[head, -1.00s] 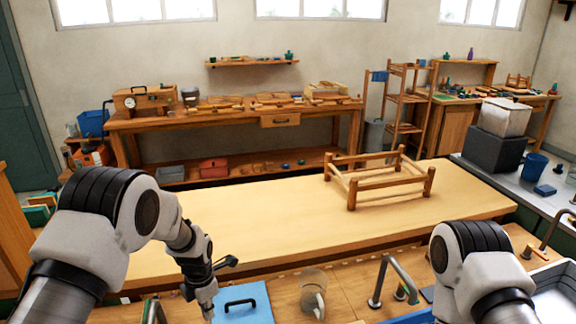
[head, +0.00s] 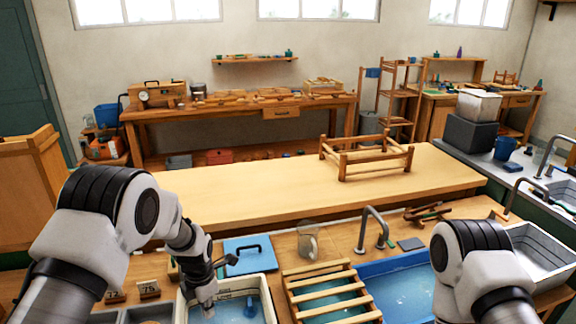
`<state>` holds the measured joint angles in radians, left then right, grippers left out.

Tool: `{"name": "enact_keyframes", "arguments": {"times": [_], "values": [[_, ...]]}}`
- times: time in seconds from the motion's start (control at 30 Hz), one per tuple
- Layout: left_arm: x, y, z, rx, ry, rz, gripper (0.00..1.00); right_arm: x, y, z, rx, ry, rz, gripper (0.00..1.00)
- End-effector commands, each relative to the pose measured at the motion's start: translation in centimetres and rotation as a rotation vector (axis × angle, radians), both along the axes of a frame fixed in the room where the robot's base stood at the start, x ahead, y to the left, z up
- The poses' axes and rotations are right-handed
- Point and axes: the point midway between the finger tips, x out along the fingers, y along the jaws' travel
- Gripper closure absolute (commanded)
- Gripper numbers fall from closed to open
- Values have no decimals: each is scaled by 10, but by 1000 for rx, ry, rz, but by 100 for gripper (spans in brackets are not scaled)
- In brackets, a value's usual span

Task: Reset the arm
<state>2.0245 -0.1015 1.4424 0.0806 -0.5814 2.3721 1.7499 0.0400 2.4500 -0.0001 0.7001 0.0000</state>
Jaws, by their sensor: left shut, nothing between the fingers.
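My left arm comes in from the left and bends down, with my left gripper (head: 205,303) low over a white-rimmed tray (head: 266,290) of water. The gripper's fingers are small and partly hidden in this view, and I see nothing held. My right arm's rounded joint shows at the lower right; its gripper is outside the picture.
A blue lidded box (head: 250,256) and a clear jug (head: 308,243) stand behind the tray. A slatted wooden rack (head: 330,289) and a blue water basin (head: 405,285) lie to the right. A wooden frame (head: 366,155) stands on the long bench (head: 240,195), whose left part is clear.

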Motion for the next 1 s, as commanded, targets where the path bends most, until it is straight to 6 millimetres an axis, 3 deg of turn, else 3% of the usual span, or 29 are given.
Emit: {"name": "enact_keyframes", "arguments": {"times": [0.27,0.37,0.57,0.67,0.77,0.83,0.9,1.0], "values": [[-27,7,-57,-6,76,17,100,0,0,-24,0,-1,0,60],[-47,11,-77,-6,123,24,100,0,0,-31,0,-1,0,60],[-107,22,-130,-6,233,28,100,0,0,-49,0,0,0,60],[-149,29,-162,-13,282,-36,100,0,0,-60,0,0,0,60],[-208,37,-201,-43,326,-202,100,0,0,-77,0,0,0,60],[-263,43,-227,-85,342,-426,100,0,0,-91,0,0,0,60],[-312,47,-239,-134,324,-717,100,0,0,-99,0,0,0,60],[-357,50,-236,-181,257,-1135,100,0,0,-104,0,0,0,60]]}}
